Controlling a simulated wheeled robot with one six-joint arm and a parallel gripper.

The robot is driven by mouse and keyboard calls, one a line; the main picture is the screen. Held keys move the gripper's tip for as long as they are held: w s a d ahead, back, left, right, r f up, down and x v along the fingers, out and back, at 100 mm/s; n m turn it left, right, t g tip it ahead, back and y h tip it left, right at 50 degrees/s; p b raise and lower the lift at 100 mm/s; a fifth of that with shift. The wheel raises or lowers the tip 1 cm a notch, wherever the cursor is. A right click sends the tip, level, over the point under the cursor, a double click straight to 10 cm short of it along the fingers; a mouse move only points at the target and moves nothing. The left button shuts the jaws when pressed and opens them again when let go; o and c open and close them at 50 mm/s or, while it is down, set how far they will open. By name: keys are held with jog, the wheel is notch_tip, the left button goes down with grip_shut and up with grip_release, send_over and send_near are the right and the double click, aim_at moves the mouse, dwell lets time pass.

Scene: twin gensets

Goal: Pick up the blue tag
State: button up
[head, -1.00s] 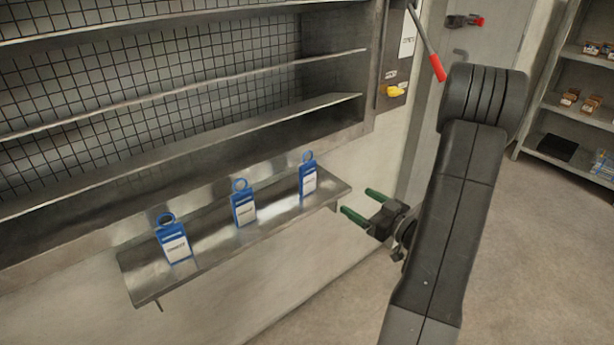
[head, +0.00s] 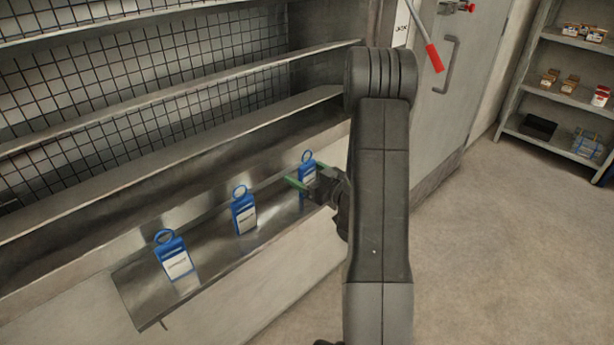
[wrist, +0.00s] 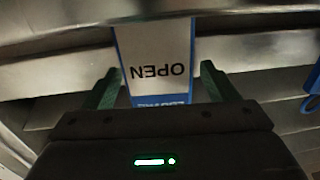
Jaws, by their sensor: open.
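Three blue tags with white labels and ring tops stand in a row on a metal ledge (head: 205,262): a left tag (head: 174,257), a middle tag (head: 244,213) and a right tag (head: 307,165). My gripper (head: 297,185) is open at the right tag, and its green fingers partly cover that tag in the head view. In the wrist view, a tag (wrist: 155,62) reading "OPEN" upside down lies between the two fingertips of my gripper (wrist: 160,85), with gaps on both sides. Part of another blue tag (wrist: 312,90) shows at the right edge.
Metal shelves with a mesh back (head: 150,110) rise behind the ledge. A red-handled lever (head: 434,58) hangs by a grey door at the right. A shelf unit (head: 560,95) with small boxes stands far right. The floor (head: 500,250) is clear.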

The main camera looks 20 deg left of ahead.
jog(key=shift+x, duration=0.85)
jog(key=shift+c, duration=0.2)
jog(key=c, duration=1.1)
